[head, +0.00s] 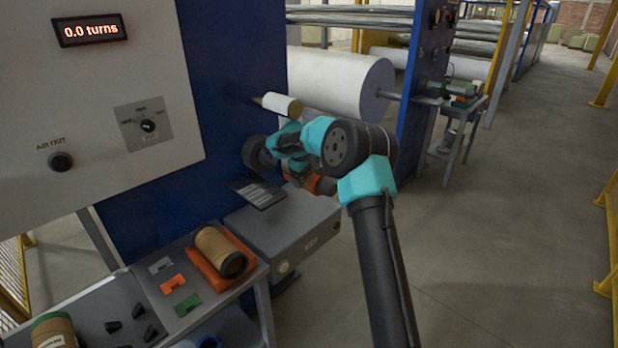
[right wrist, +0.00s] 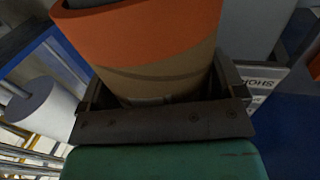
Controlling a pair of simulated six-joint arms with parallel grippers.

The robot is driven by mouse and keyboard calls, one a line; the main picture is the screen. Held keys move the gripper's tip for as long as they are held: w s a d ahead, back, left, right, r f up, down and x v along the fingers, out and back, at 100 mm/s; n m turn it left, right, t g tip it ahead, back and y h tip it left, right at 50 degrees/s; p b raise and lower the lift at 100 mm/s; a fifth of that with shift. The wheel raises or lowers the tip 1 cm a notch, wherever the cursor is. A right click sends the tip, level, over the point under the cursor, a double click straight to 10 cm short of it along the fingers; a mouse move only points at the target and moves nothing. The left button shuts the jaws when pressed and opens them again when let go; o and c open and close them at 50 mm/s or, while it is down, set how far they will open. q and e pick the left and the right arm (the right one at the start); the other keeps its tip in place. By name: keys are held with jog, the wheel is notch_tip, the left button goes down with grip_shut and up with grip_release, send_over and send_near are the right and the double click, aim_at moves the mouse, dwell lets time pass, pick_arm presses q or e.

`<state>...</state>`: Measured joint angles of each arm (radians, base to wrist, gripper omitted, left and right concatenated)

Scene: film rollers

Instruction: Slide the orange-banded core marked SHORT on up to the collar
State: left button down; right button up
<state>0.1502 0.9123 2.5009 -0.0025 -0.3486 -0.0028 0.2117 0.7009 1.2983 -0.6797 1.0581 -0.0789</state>
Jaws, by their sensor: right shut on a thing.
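My right gripper (head: 304,176) is mostly hidden behind its own wrist in the head view. In the right wrist view its dark jaws (right wrist: 165,108) are closed around a tan core (right wrist: 160,82) with a wide orange band (right wrist: 150,36). Part of that core (head: 325,186) shows below my wrist in the head view, clear of the shaft. A short shaft (head: 240,94) sticks out of the blue panel and bears a white sleeve (head: 279,103) with a tan end. I cannot make out the collar. My left gripper is out of view.
A brown core (head: 220,252) lies on an orange mat (head: 200,277) on the side table. A green-banded core (head: 52,332) stands at lower left. A grey box (head: 290,235) sits below the shaft. A large white roll (head: 340,84) is behind. Open floor lies right.

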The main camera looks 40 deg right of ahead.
jog(key=shift+w, duration=0.15)
jog(key=shift+w+a, duration=0.1)
jog(key=shift+w, duration=0.45)
jog(key=o, duration=0.8)
jog(key=shift+s, duration=0.1)
jog(key=s+d, duration=0.1)
jog(key=s, duration=0.7)
jog(key=s+d, duration=0.2)
jog(key=s, duration=0.7)
jog(key=s+d, duration=0.1)
jog(key=s, duration=0.7)
jog(key=shift+s+d, duration=0.3)
jog(key=shift+s, duration=0.05)
